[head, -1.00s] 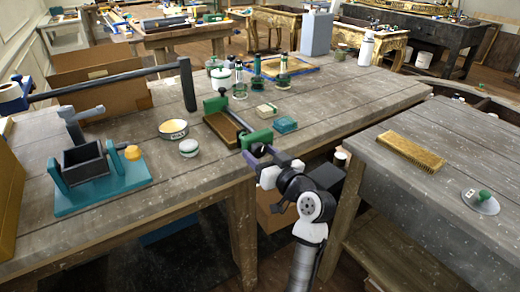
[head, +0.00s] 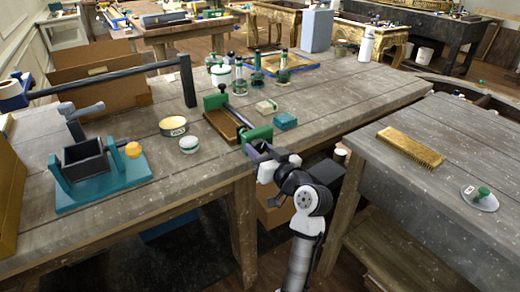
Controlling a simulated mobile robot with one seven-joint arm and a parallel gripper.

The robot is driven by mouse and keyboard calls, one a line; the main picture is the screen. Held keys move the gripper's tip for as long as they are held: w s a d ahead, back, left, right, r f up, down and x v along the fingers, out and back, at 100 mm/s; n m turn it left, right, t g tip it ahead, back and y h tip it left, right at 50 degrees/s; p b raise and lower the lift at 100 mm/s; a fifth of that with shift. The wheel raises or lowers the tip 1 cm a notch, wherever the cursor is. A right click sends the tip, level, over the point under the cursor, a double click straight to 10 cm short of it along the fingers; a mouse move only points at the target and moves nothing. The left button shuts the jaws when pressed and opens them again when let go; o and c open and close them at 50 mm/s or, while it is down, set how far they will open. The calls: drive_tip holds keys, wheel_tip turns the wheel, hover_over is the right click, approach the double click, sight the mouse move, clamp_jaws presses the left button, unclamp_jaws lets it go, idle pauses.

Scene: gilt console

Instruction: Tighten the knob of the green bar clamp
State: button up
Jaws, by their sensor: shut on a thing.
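The green bar clamp (head: 257,133) lies across a small brown board (head: 221,124) near the front edge of the wooden workbench. Its dark bar runs from a green jaw at the back to a green jaw at the front. My gripper (head: 261,151) is at the clamp's front end, just past the bench edge, and is shut on the clamp's knob. The knob itself is mostly hidden by the gripper and wrist.
A teal vise-like stand (head: 105,186) with a yellow knob is at the left. A round tin (head: 173,127), a small jar (head: 188,144) and a teal box (head: 285,120) are near the clamp. A second table with a brush (head: 410,148) stands at right.

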drive_tip(key=m+p, duration=0.2)
drive_tip(key=m, duration=0.2)
drive_tip(key=shift+r, duration=0.1)
drive_tip(key=shift+m+p, duration=0.45)
drive_tip(key=shift+m, duration=0.35)
drive_tip(key=o, duration=1)
drive_tip(key=b+v, duration=0.3)
drive_tip(key=v, duration=1.1)
drive_tip(key=shift+b, duration=0.4)
drive_tip(key=shift+a, duration=0.1)
